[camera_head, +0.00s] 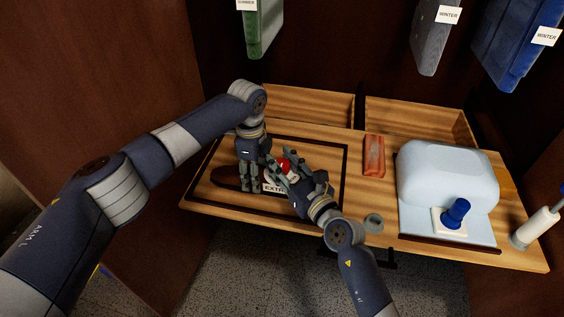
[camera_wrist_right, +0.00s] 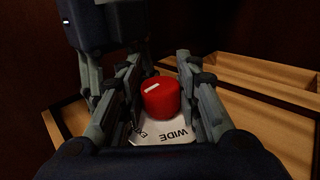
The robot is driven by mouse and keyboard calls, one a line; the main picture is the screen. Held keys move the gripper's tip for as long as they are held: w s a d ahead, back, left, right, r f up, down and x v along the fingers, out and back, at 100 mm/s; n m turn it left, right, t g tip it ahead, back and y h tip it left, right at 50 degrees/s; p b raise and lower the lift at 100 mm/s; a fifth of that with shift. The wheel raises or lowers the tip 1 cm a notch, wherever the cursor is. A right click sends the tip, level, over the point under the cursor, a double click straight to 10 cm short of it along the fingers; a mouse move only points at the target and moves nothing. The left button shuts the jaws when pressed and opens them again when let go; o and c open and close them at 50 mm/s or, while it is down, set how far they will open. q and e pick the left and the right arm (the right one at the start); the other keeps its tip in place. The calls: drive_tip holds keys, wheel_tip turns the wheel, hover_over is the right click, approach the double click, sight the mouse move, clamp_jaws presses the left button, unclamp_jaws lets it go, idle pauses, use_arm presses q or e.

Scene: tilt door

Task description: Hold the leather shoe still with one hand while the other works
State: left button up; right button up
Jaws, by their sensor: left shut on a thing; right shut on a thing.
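The dark brown leather shoe (camera_head: 226,178) lies inside a black outline on the left of the wooden table, partly hidden by both grippers. My left gripper (camera_head: 249,188) points down and is shut on the shoe. My right gripper (camera_head: 284,172) is shut on a red knob (camera_wrist_right: 161,98), with a finger on each side of it. The red knob also shows in the head view (camera_head: 284,164). Under the knob is a white label plate (camera_wrist_right: 165,132) reading "WIDE"; part of its lettering shows in the head view. My left gripper stands close behind the knob in the right wrist view.
A reddish brick-like block (camera_head: 374,156) lies right of the outline. A pale blue rounded form (camera_head: 448,175) stands at the right, with a blue-knobbed stamp (camera_head: 456,213) before it. A white roller (camera_head: 536,228) is at the right edge. Open compartments line the back; garments hang above.

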use_arm(q)
drive_tip(key=shift+d, duration=0.1)
use_arm(e)
drive_tip(key=o, duration=1.1)
drive_tip(key=shift+f, duration=0.1)
drive_tip(key=v, duration=1.2)
use_arm(q)
drive_tip(key=o, duration=1.7)
drive_tip(key=shift+c, duration=0.2)
drive_tip(key=o, duration=0.5)
drive_tip(key=shift+c, duration=0.2)
